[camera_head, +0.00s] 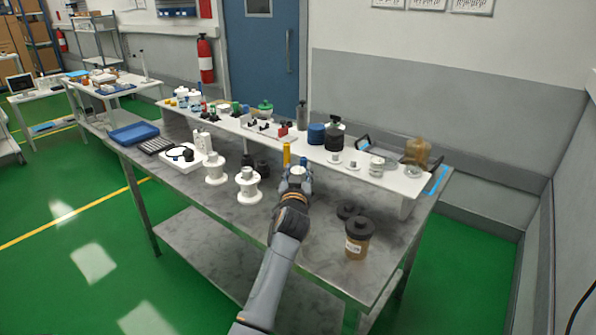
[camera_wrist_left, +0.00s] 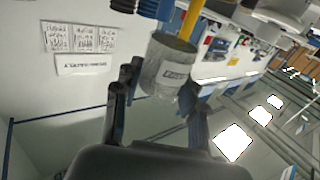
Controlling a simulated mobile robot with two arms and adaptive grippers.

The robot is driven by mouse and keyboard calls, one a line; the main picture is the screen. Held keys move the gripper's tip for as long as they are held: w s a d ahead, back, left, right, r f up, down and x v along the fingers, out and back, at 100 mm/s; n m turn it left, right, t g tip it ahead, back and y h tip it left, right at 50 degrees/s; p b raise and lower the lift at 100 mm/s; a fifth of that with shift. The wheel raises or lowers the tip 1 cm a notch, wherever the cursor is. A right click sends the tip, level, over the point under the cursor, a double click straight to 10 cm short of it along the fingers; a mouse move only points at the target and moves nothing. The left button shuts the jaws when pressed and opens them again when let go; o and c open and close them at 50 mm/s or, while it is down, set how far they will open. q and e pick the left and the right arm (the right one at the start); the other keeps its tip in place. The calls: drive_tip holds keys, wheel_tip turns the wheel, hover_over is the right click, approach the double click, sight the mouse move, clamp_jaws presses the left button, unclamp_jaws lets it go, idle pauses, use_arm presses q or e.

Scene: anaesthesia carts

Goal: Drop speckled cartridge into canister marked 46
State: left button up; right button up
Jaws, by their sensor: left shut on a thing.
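My left gripper (camera_head: 297,180) is over the grey bench, just in front of the raised shelf. In the left wrist view, it is shut on a grey, speckled-looking cylinder with a pale label (camera_wrist_left: 168,65), which I take for the speckled cartridge. The label is too small to read. In the head view the gripper mostly hides the cylinder. A brown canister with a black top and a pale label (camera_head: 357,242) stands on the bench, right of my left arm. I cannot read a 46 on it or on any other container. My right gripper is out of view.
A black round piece (camera_head: 347,210) lies behind the brown canister. White spool-like pieces (camera_head: 248,188) stand left of the gripper. A yellow cylinder (camera_head: 287,153) stands just behind it. The raised shelf (camera_head: 385,181) holds bottles, blue and black containers and an amber jar (camera_head: 418,152).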

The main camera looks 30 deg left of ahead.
use_arm(q)
wheel_tip(320, 180, down, 5)
drive_tip(key=b, duration=0.3)
drive_tip(key=shift+f+b, duration=0.1)
drive_tip(key=shift+b, duration=0.2)
drive_tip(key=shift+f+b, duration=0.4)
drive_tip(key=shift+f, duration=0.05)
drive_tip(key=o, duration=1.3)
drive_tip(key=shift+r, duration=0.2)
wheel_tip(320, 180, up, 7)
drive_tip(key=p, duration=0.6)
drive_tip(key=shift+f, duration=0.2)
